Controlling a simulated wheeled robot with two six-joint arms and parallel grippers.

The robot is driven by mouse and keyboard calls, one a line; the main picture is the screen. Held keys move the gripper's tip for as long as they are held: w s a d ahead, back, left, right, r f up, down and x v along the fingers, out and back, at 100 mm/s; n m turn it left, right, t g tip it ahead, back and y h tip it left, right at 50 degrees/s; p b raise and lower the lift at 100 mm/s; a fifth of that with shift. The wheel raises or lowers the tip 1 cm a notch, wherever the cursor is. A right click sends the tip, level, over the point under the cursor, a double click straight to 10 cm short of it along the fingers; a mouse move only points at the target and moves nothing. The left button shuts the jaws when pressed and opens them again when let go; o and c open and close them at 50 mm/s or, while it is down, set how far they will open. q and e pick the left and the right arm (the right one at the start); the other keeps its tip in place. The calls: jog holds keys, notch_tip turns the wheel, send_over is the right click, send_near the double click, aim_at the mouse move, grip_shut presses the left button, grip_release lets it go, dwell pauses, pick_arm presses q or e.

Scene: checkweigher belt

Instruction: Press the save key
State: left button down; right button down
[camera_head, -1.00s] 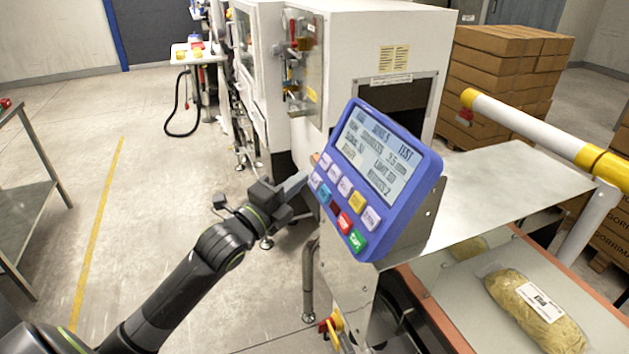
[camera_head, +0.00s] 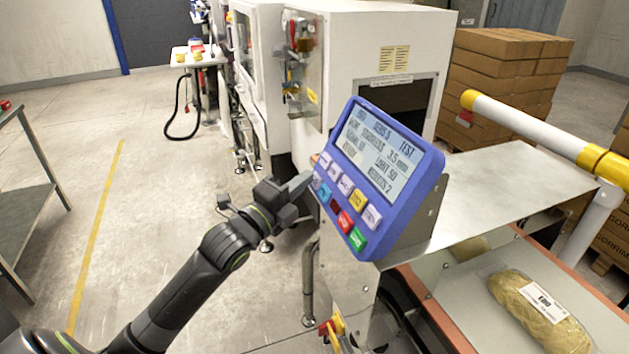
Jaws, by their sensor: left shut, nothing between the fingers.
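The blue control panel (camera_head: 404,221) stands tilted on a steel housing in the middle. It has a lit screen (camera_head: 375,155) reading "TEST" at the top right and two rows of coloured keys below. The keys include a yellow one (camera_head: 355,199), a red one (camera_head: 345,222) and a green one (camera_head: 357,238); their labels are too small to read, so I cannot tell which is save. My left gripper (camera_head: 305,180) is shut and empty, its tip close to the panel's left edge by the keys. I cannot tell whether it touches. My right gripper is out of view.
A bagged product (camera_head: 538,308) lies on the belt (camera_head: 482,317) at the lower right. A white and yellow rail (camera_head: 530,123) crosses the right side. A white machine (camera_head: 350,50) stands behind the panel. The floor at left is clear up to a steel table (camera_head: 30,190).

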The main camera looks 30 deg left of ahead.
pick_arm(q)
jog(key=shift+w+d+f+b, duration=0.15)
jog(key=shift+b, duration=0.15)
dwell(0.6)
jog(key=shift+s+a+r+p, duration=0.45)
jog(key=shift+s+p, duration=0.1)
jog(key=shift+p, duration=0.2)
jog(key=s+a+r+p, duration=0.1)
jog(key=p, duration=0.2)
jog(key=s+a+r+p, duration=0.1)
jog(key=s+a+p, duration=0.1)
jog(key=p, duration=0.1)
jog(key=shift+s+r+p, duration=0.1)
jog(key=shift+s+p, duration=0.1)
jog(key=shift+p, duration=0.15)
